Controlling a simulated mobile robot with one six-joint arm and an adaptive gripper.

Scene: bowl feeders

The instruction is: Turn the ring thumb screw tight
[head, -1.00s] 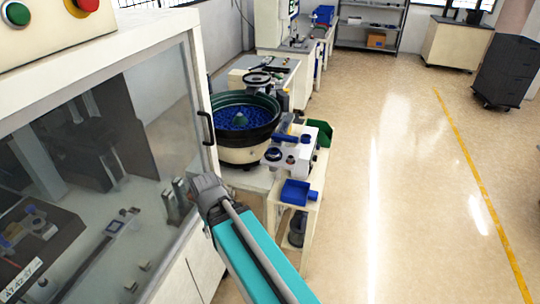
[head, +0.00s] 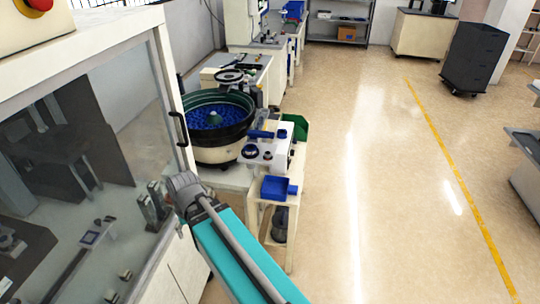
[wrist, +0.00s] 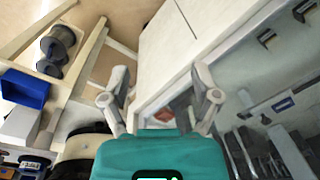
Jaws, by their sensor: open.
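I cannot make out the ring thumb screw in either view. The bowl feeder (head: 222,143), a dark-rimmed green bowl full of blue parts on a cream base, stands left of centre in the head view. A white unit with dark round openings (head: 266,152) stands to its right. My gripper (wrist: 158,74) shows in the wrist view with its two grey fingers spread apart and nothing between them. It points toward pale cabinet panels, apart from the feeder.
A glazed machine cabinet (head: 108,130) with a black handle (head: 178,128) stands close on the left. A blue tray (head: 274,189) sits on the feeder stand; it also shows in the wrist view (wrist: 24,88). A grey bench (head: 528,165) is at right. The floor (head: 390,200) between is clear.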

